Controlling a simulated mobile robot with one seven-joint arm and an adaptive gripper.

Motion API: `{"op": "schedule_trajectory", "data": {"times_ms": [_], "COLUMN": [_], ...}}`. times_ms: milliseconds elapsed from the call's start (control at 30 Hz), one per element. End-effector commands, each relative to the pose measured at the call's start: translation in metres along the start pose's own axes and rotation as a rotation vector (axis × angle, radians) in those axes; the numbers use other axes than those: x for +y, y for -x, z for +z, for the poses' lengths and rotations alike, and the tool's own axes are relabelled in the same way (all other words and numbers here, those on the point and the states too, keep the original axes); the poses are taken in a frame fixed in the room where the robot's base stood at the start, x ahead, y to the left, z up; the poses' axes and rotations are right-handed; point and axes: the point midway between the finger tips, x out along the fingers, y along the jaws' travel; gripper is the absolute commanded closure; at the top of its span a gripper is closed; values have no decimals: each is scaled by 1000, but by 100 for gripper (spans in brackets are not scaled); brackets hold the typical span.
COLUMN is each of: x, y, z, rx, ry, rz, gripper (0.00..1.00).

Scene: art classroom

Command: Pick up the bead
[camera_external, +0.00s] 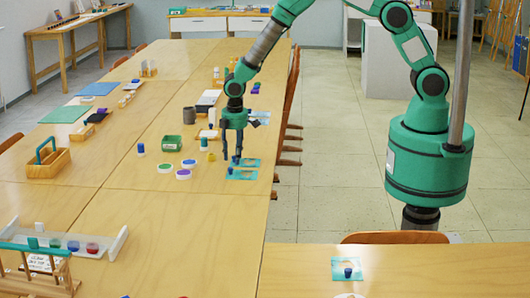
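My gripper (231,157) points straight down over the long wooden table, near its right edge. Its two dark fingers are apart, with nothing visible between them. Just below the fingertips are two teal cards, a nearer one (243,175) and a farther one (251,162). A tiny dark blue piece (230,170), possibly the bead, sits at the left end of the nearer card. It is too small to identify surely. I cannot tell whether the fingertips touch the table. Another small blue piece (348,272) stands on a teal card (337,264) on the front table.
Left of my gripper are a green box (172,143), round paint lids (183,174), a grey cup (189,115) and a small yellow piece (211,157). A wooden caddy (48,163) and a rack of jars (72,246) stand farther left. Chairs line the table's right side.

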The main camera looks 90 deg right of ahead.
Motion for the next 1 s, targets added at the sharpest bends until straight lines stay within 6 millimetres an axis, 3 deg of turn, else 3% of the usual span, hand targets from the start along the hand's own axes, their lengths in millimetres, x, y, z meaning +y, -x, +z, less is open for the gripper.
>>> {"op": "schedule_trajectory", "data": {"times_ms": [433,633,1000], "x": [0,0,0], "y": [1,0,2], "z": [0,0,0], "rx": [0,0,1], "ry": [0,0,0], "rz": [0,0,0], "gripper": [61,100,100]}}
